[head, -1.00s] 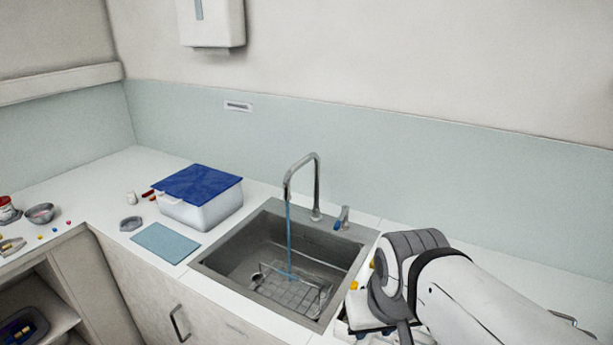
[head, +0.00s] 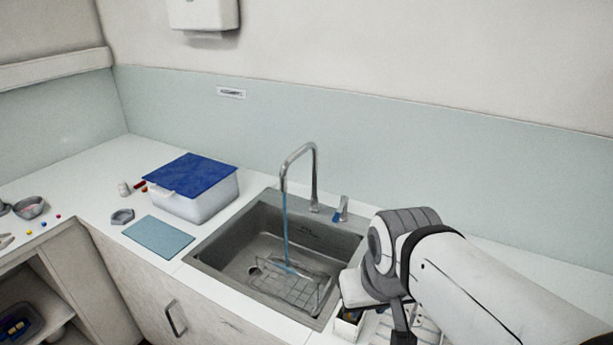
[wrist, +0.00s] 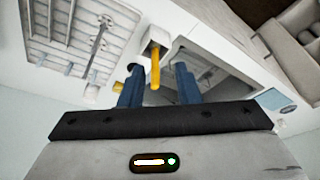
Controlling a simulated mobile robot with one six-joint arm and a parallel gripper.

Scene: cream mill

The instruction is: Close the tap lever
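The tap lever (head: 341,210), small with a blue part, stands on the sink's back rim, right of the tap (head: 314,175). A blue stream of water (head: 286,235) runs from the spout into the sink (head: 225,250). I cannot make out the lever in the wrist view. My gripper (wrist: 159,78) shows there with its two blue fingers apart and nothing clearly held. A yellow handle-like thing (wrist: 155,70) shows between and beyond the fingertips. In the head view my arm is to the right of the sink, and my fingers are hidden.
A wire rack (head: 300,290) lies in the sink. A small box (head: 348,325) stands right of the sink, partly behind my arm. A blue-lidded tub (head: 205,205) and a blue mat (head: 158,238) lie left. A ribbed draining tray (wrist: 70,40) shows in the wrist view.

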